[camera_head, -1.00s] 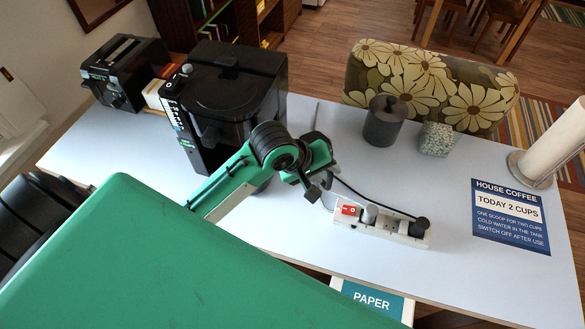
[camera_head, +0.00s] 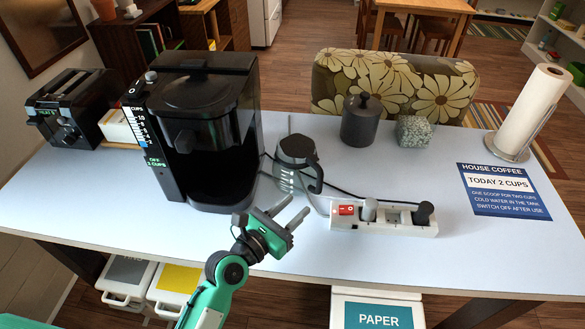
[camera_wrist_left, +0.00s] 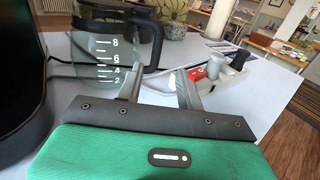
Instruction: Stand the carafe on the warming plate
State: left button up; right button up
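The glass carafe (camera_head: 292,168) with a black lid and handle stands upright on the table, just right of the black coffee maker (camera_head: 200,130). In the left wrist view the carafe (camera_wrist_left: 105,55) shows white level marks, and its handle is on the right. The warming plate at the foot of the coffee maker is dark and hard to make out. My left gripper (camera_head: 290,217) is open and empty, in front of the carafe, with both fingers apart; in the left wrist view the fingers (camera_wrist_left: 158,88) point toward the carafe's handle side. My right gripper is not in view.
A power strip (camera_head: 384,217) with a red switch lies right of the carafe, and a black cord runs behind. A dark canister (camera_head: 361,120), a speckled block (camera_head: 413,132) and a coffee sign (camera_head: 504,191) are further right. A toaster (camera_head: 72,108) stands far left. The front left table is clear.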

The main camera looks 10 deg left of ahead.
aim_at(318, 180)
pick_arm(q)
jog(key=x, duration=0.5)
jog(key=shift+w+d+p, duration=0.2)
jog(key=shift+w+p, duration=0.05)
jog(key=shift+p, duration=0.1)
jog(key=w, duration=0.1)
jog(key=w+d+r+p, duration=0.1)
jog(key=w+d, duration=0.1)
jog(key=w, duration=0.1)
jog(key=shift+r+p, duration=0.2)
jog(key=shift+p, duration=0.1)
jog(key=shift+w+d+f, duration=0.1)
jog(key=shift+w+d, duration=0.2)
jog(key=shift+w, duration=0.05)
grip_shut()
